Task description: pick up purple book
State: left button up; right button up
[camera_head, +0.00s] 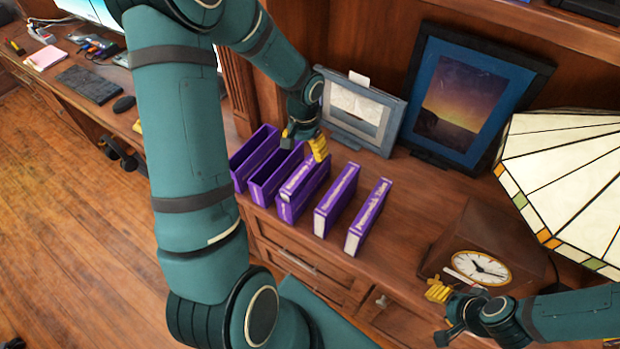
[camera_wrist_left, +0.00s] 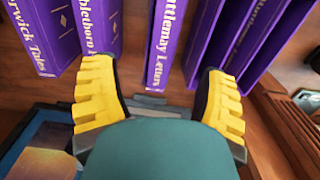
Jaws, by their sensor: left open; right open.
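Several purple books and cases stand in a row on the wooden desk. At the right of the row are a purple book with a pale spine label (camera_head: 368,218) and a similar one beside it (camera_head: 336,200). A third purple book (camera_head: 297,182) with a lettered spine stands left of these, also seen in the left wrist view (camera_wrist_left: 162,45). Two open-topped purple cases (camera_head: 275,178) stand further left and look empty. My left gripper (camera_head: 303,143) is open above the third book, its fingers either side of it in the wrist view. My right gripper (camera_head: 441,312) is open and empty.
A grey frame (camera_head: 338,136) and a blue-matted picture (camera_head: 410,125) stand behind the books. A wooden clock (camera_head: 515,235) and a stained-glass lamp shade (camera_head: 570,180) are at the right. The desk between books and clock is clear.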

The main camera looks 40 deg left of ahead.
aim_at(305, 168)
pick_arm(q)
notch_tip(305, 168, down, 6)
jog(key=shift+w+r, duration=0.1)
jog(key=shift+r, duration=0.1)
jog(key=f, duration=0.5)
jog(key=shift+w+a+b, duration=0.3)
jog(key=shift+a, duration=0.05)
grip_shut()
